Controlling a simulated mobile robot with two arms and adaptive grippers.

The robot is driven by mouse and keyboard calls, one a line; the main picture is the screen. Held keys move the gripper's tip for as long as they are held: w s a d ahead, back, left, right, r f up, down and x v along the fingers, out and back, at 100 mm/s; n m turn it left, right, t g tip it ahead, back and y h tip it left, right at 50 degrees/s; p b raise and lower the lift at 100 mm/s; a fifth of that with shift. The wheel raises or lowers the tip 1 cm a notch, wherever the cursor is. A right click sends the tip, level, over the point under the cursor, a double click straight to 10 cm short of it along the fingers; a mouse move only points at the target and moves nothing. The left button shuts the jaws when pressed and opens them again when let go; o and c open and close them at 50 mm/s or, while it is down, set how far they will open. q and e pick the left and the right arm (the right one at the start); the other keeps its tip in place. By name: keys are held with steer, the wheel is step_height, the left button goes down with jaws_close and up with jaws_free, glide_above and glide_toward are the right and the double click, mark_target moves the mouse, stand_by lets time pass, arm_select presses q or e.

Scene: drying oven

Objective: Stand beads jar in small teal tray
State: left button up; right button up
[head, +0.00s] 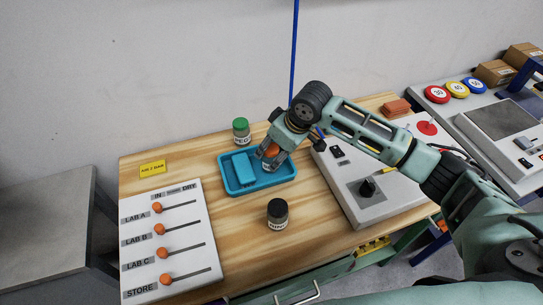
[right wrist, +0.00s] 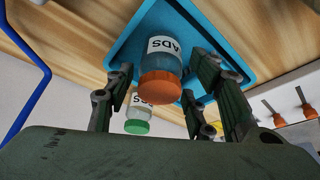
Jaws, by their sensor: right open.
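The beads jar (head: 271,151), with an orange lid, is in the small teal tray (head: 262,187), at its right end. In the right wrist view the jar (right wrist: 161,62) shows a white label ending in "ADS" and looks upright on the floor of the tray (right wrist: 213,35). My right gripper (head: 269,161) is over the tray from above. Its fingers, seen in the right wrist view (right wrist: 163,72), are open on both sides of the jar, with gaps visible. In the head view the gripper hides part of the jar. My left gripper is not in view.
A teal block (head: 243,168) lies in the tray's left part. A green-lidded jar (head: 241,131) stands behind the tray, a black-lidded jar (head: 277,214) in front. A slider panel (head: 178,225) is left; a grey device with a knob (head: 366,192) is right.

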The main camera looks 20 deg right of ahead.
steer(key=v, duration=0.8)
steer(key=shift+b, duration=0.4)
stand_by(1.0)
